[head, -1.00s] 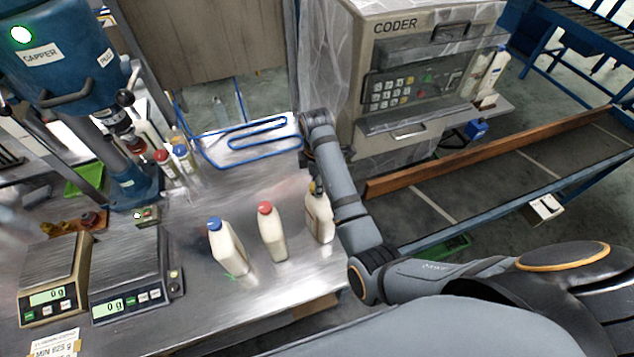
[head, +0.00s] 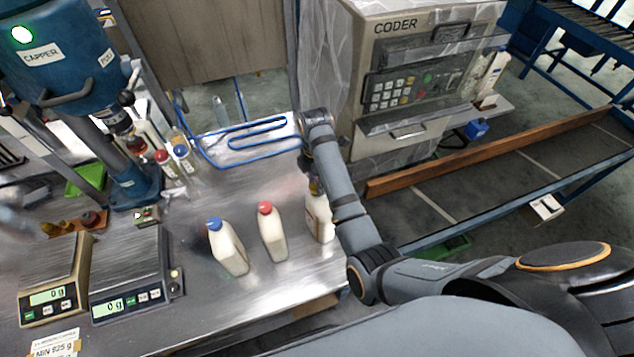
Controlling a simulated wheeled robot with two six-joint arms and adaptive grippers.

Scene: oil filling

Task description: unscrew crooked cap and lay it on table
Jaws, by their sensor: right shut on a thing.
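Three cream-coloured bottles stand on the metal table (head: 195,325): one with a blue cap (head: 215,224), one with a red cap (head: 265,208), and a third bottle (head: 319,218) at the right, partly hidden behind my right arm. A yellowish cap shows at the top of that third bottle. My right gripper (head: 315,185) is over this bottle's top, mostly hidden by my own wrist and forearm, and is shut on the yellow cap. Whether the cap sits crooked or is loose cannot be seen. My left gripper is not identifiable in the view.
Two scales (head: 130,270) stand at the left, next to the blue capper (head: 75,60). More capped bottles (head: 170,165) and a blue wire rack (head: 250,135) are behind. The coder machine (head: 410,85) stands at the right. The table front between scales and bottles is clear.

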